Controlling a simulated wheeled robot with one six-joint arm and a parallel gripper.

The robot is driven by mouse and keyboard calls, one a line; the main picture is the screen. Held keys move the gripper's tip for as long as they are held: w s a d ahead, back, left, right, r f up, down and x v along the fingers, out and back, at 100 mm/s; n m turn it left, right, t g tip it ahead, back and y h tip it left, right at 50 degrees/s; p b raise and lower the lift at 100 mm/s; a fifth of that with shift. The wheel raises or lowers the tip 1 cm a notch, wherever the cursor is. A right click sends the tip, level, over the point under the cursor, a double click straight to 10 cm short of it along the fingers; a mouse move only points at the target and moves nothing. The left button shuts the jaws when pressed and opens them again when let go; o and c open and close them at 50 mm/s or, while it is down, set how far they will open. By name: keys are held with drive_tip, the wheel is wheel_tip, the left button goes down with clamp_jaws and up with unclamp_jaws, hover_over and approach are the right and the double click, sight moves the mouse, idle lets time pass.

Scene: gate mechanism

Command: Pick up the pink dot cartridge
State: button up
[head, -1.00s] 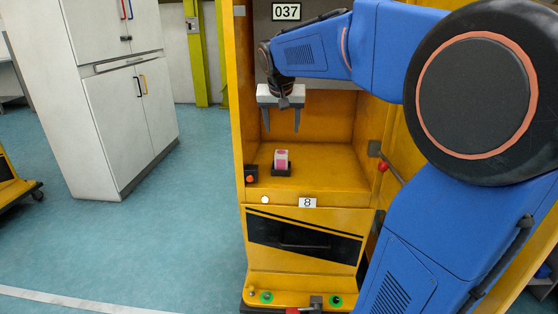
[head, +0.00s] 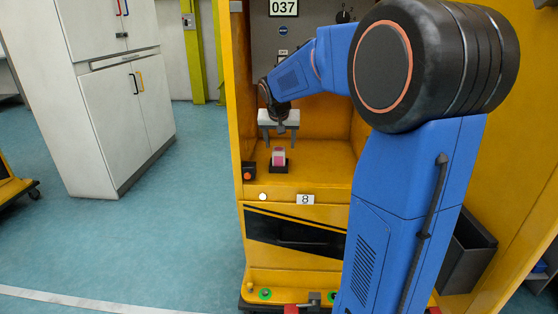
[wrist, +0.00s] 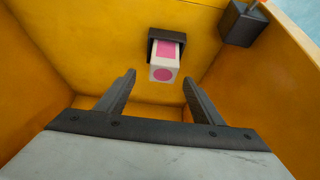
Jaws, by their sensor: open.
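The pink dot cartridge (head: 278,155) is a small white block with pink faces. It stands upright in a dark holder (head: 278,168) on the floor of the yellow cabinet's open bay. In the wrist view, the cartridge (wrist: 164,62) shows a pink dot on its near end and sits in the dark holder (wrist: 153,46), beyond my fingertips. My gripper (head: 280,146) is open and empty, with its fingers pointing down just above and around the cartridge's position in the head view. In the wrist view my gripper's fingers (wrist: 160,82) are spread, apart from the cartridge.
The yellow cabinet's (head: 236,100) side walls close in on the bay. A dark box with an orange button (head: 248,172) sits at the bay's front left; it also shows in the wrist view (wrist: 240,22). A white cupboard (head: 125,110) stands left, with clear floor between.

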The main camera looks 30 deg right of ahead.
sight(279, 149)
drive_tip(key=shift+a+x, duration=0.15)
drive_tip(key=shift+x, duration=1.2)
drive_tip(key=shift+a+x, duration=0.1)
drive_tip(key=shift+x, duration=1.2)
drive_tip(key=shift+w, duration=0.1)
drive_tip(key=shift+c, duration=0.2)
drive_tip(key=c, duration=1.2)
drive_tip(key=shift+r, duration=0.1)
wheel_tip(279, 149, up, 18)
drive_tip(key=shift+f, duration=0.1)
